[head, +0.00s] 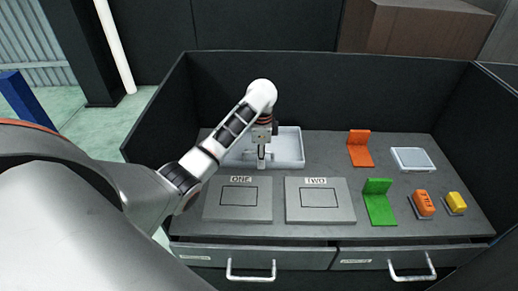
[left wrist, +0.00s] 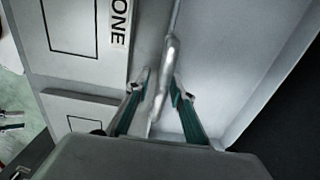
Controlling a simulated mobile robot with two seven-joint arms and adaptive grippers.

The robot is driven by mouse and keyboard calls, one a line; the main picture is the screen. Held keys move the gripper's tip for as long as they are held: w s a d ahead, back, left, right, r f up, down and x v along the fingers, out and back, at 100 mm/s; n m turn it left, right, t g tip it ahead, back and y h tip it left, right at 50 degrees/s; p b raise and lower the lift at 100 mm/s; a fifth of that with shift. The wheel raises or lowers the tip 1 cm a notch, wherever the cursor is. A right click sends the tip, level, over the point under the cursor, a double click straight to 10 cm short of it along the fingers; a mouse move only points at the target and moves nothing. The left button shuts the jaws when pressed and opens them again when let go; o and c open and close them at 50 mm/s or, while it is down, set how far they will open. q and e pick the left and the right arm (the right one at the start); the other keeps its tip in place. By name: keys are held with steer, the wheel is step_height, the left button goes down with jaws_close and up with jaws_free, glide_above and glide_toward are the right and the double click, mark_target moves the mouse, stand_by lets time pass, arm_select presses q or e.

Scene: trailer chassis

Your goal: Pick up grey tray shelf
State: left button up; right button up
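A shallow light-grey tray (head: 289,146) with raised rims lies at the back left of the dark work surface. In the left wrist view the tray (left wrist: 230,70) fills the right side. A gap shows on the left of the rim; contact on the right is unclear. The tray appears to rest on the surface.
Flat plates marked ONE (head: 238,198) and TWO (head: 320,200) lie in front of the tray. To the right stand an orange bracket (head: 360,150), a green bracket (head: 379,203), a small light-grey tray (head: 412,159), and orange (head: 423,203) and yellow (head: 457,202) pieces. Dark walls enclose the back and sides.

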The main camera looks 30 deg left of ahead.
arm_select(q)
steer(key=shift+f, duration=0.95)
jaws_close()
steer(key=shift+w+r, duration=0.1)
steer(key=shift+r, duration=0.2)
